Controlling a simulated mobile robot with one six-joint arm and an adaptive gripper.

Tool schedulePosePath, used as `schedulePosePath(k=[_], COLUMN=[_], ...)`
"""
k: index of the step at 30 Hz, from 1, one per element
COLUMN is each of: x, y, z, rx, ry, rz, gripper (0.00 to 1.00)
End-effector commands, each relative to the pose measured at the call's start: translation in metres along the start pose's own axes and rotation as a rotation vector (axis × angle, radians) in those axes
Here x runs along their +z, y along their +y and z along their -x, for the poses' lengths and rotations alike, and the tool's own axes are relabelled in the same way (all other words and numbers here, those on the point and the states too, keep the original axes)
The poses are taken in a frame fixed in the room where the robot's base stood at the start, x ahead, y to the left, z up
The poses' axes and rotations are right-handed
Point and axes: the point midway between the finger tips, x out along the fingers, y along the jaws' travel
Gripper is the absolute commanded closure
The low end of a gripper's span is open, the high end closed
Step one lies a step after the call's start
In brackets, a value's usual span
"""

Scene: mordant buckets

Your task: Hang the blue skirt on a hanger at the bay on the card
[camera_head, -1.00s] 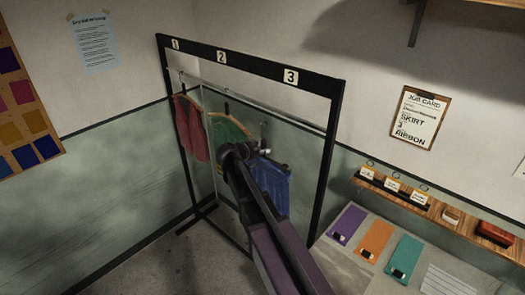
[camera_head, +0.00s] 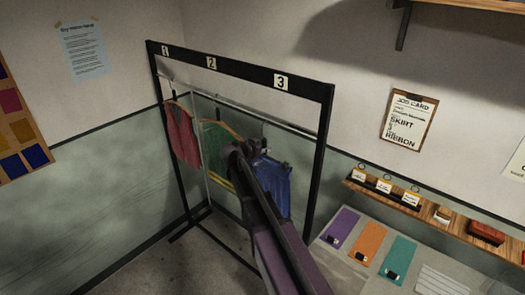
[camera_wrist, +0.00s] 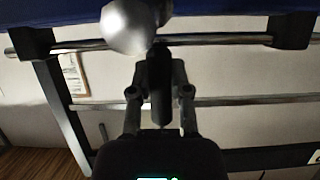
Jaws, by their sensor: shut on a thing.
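The blue skirt (camera_head: 273,185) hangs upright from a clip hanger (camera_wrist: 215,40), below the rail near bay 3 in the head view. In the wrist view the blue cloth (camera_wrist: 230,12) fills the top edge, with dark clips on a metal bar. My gripper (camera_wrist: 160,65) is shut on the dark middle part of the hanger; my arm hides much of this in the head view. The rail (camera_head: 235,110) runs under number plates 1, 2 and 3 (camera_head: 281,82). I cannot tell whether the hook touches the rail. The job card (camera_head: 408,120) reads SKIRT and RIBBON; its smaller lines are unclear.
A red garment (camera_head: 182,135) hangs in bay 1 and a green one (camera_head: 215,145) near bay 2, close left of the skirt. The rack's right post (camera_head: 316,170) stands right of the skirt. A table (camera_head: 345,275) with purple, orange and teal pieces stands at right.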

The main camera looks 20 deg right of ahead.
Motion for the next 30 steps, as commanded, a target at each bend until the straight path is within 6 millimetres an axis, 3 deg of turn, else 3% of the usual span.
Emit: schedulePosePath(k=[30], x=[-0.022], y=[-0.001], z=[-0.052], rx=[-0.001], ry=[0.001], rz=[0.001], gripper=[1.0])
